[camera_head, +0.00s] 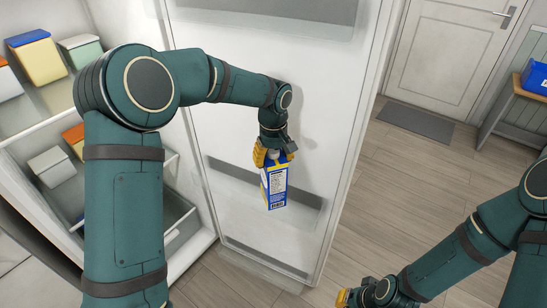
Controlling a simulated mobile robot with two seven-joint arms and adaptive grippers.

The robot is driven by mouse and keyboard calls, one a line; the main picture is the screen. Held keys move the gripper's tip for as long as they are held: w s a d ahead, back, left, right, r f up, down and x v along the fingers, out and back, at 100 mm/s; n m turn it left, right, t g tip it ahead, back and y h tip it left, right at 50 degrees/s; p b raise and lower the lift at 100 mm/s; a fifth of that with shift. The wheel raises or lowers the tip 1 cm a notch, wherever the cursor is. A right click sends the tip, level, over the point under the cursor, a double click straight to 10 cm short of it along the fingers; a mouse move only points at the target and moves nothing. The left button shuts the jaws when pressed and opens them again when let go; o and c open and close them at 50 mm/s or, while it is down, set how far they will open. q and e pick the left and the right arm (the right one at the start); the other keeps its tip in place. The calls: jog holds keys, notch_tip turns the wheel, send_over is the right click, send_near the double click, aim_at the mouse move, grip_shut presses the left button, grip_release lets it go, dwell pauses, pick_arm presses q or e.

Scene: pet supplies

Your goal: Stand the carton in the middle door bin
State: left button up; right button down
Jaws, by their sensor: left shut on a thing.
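The carton (274,188) is blue and yellow with a white printed panel. It hangs roughly upright below my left gripper (273,158), whose yellow fingers are shut on its top. The middle door bin (305,201) is a grey strip with a clear front across the white open door. The carton's lower part overlaps this bin in the picture; I cannot tell whether it is inside or in front. My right gripper (345,298) is at the bottom edge, mostly cut off, away from the door.
A top door bin (285,8) and a lower door bin (266,260) are on the same door. Shelves at left hold several boxes, including a yellow one (40,61). Floor (400,185) right of the door is clear. A bench (510,105) with a blue bin stands far right.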

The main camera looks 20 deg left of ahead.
pick_arm(q)
jog(key=shift+f, duration=0.25)
jog(key=o, duration=1.3)
jog(key=shift+o, duration=0.2)
jog(key=shift+r, duration=0.1)
jog(key=shift+r, duration=0.3)
notch_tip(320, 180, up, 8)
jog(key=shift+f+p, duration=0.25)
jog(key=shift+p, duration=0.7)
